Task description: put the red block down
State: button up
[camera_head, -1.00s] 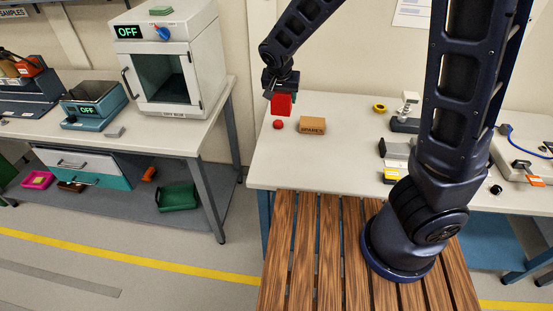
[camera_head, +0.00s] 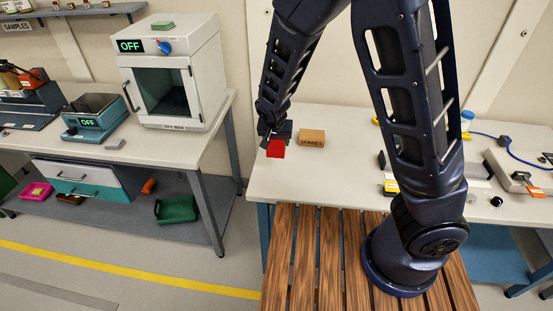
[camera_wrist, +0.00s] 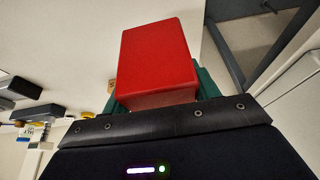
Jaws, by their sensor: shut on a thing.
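The red block (camera_head: 276,149) is held in my gripper (camera_head: 276,138) over the left part of the white table (camera_head: 330,180). In the wrist view the red block (camera_wrist: 157,60) stands out beyond the dark gripper body, with dark green parts showing on both sides of it. My gripper is shut on it. The head view does not clearly show whether the block's underside touches the table or is a little above it.
The cardboard SPARES box (camera_head: 312,138) stands close to the right of the block. The table's left edge is near on the other side. Front table space is clear. A white oven (camera_head: 172,80) stands on the bench at left.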

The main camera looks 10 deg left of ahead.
aim_at(276, 147)
jog(key=shift+f, duration=4.5)
jog(key=shift+f, duration=0.1)
jog(key=o, duration=1.2)
jog(key=shift+c, duration=0.2)
jog(key=shift+v, duration=6.1)
jog(key=shift+w+d, duration=0.1)
